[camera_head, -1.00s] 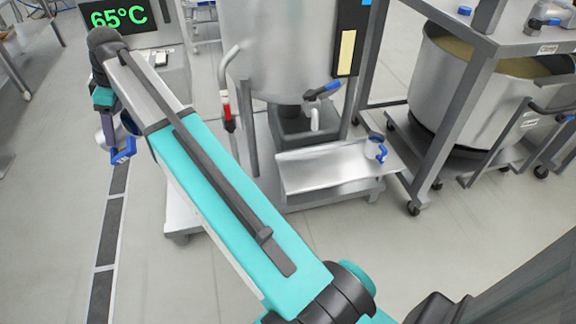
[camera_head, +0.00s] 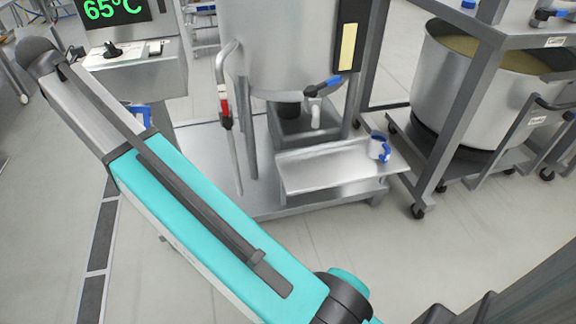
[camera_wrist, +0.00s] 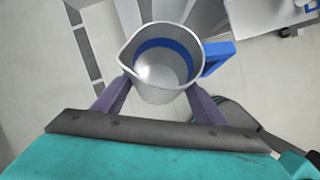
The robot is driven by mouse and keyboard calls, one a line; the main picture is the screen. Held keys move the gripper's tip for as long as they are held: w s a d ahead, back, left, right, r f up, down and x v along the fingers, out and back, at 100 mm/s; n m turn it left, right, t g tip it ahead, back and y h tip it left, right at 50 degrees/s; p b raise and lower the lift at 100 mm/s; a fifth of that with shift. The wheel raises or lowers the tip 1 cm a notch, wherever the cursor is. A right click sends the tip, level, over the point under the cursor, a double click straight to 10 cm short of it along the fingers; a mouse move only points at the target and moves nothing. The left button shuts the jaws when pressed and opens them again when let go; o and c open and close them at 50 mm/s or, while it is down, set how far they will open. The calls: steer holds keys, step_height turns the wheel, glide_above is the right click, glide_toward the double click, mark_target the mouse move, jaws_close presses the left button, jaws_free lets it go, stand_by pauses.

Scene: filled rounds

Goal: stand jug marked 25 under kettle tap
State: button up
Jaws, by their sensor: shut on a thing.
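My gripper (camera_wrist: 158,91) is shut on a metal jug (camera_wrist: 160,72), one finger at each side, in the wrist view. The jug is seen from above, with a spout at left, a blue handle at right and a blue band inside; it looks empty. No number shows on it. In the head view my arm hides most of it; a bit of blue handle (camera_head: 141,114) shows beside the arm. The big steel kettle (camera_head: 277,50) stands at the middle, its tap (camera_head: 316,104) with a blue lever at the lower front. The held jug is left of the tap.
A grey basin (camera_head: 297,130) sits under the kettle. A wheeled rack with a large pot (camera_head: 470,90) stands right. A 65°C display (camera_head: 112,10) is at left.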

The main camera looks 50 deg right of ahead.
steer(key=n+t+b, duration=0.1)
steer(key=n, duration=0.1)
steer(key=s+f+n+t+b, duration=0.1)
steer(key=n+t, duration=0.1)
steer(key=shift+s+d+f+b, duration=0.1)
steer(key=shift+s+f+b, duration=0.1)
steer(key=shift+b, duration=0.1)
steer(key=shift+s+d+f+n+t+y+b, duration=0.1)
steer(key=shift+s+f+n+t+y+b, duration=0.1)
steer(key=shift+n+t+b, duration=0.75)
steer(key=shift+s+f+n+t+y+b, duration=0.1)
steer(key=shift+s+n+t+y+b, duration=0.1)
steer(key=shift+n+t+b, duration=0.75)
steer(key=shift+w+r+g+p, duration=0.1)
steer(key=shift+r+g+p, duration=0.05)
steer(key=shift+g+p, duration=0.2)
steer(key=shift+h, duration=0.3)
